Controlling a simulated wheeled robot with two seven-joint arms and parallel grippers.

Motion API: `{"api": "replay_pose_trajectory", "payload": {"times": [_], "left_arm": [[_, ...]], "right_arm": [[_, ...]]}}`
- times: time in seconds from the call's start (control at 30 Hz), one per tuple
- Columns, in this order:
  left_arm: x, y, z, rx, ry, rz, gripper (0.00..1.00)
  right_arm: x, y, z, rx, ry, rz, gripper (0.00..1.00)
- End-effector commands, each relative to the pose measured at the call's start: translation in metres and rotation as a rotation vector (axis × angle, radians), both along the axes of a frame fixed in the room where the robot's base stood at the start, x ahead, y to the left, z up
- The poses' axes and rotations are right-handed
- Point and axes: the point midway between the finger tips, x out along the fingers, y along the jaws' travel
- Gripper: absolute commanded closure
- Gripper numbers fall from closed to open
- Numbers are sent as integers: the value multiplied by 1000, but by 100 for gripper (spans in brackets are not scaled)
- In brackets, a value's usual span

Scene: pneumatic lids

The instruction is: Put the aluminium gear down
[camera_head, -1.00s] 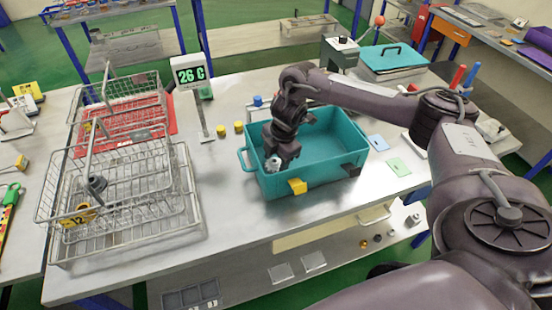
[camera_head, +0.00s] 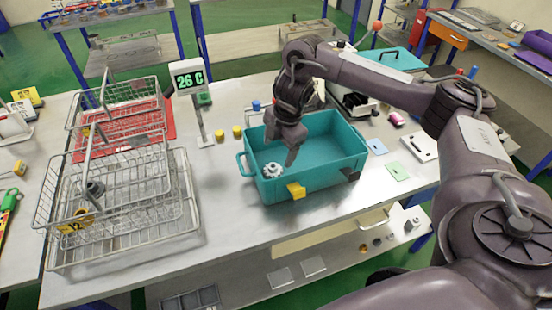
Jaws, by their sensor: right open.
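The aluminium gear (camera_head: 273,170) is a small silvery toothed wheel. It lies inside the teal bin (camera_head: 318,180), near its front left corner. My right gripper (camera_head: 290,158) is open and points down into the bin, just above and to the right of the gear, apart from it. The gear is in plain view with nothing around it. My left gripper is not in view.
Wire baskets (camera_head: 122,205) stand on the left of the steel table, one on a red mat (camera_head: 150,124). A display reading 26 C (camera_head: 190,80) stands behind the bin.

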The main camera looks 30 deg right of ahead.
Motion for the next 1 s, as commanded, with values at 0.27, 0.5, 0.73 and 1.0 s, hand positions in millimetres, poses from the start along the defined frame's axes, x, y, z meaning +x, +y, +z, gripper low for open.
{"api": "replay_pose_trajectory", "payload": {"times": [0.27,0.5,0.73,1.0], "left_arm": [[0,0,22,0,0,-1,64],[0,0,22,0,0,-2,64],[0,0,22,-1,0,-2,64],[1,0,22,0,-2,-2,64]], "right_arm": [[-5,-5,45,-2,-2,-1,27],[-6,-5,48,0,1,-2,27],[-6,-5,47,0,0,-1,27],[-6,-5,47,0,1,-1,27]]}}
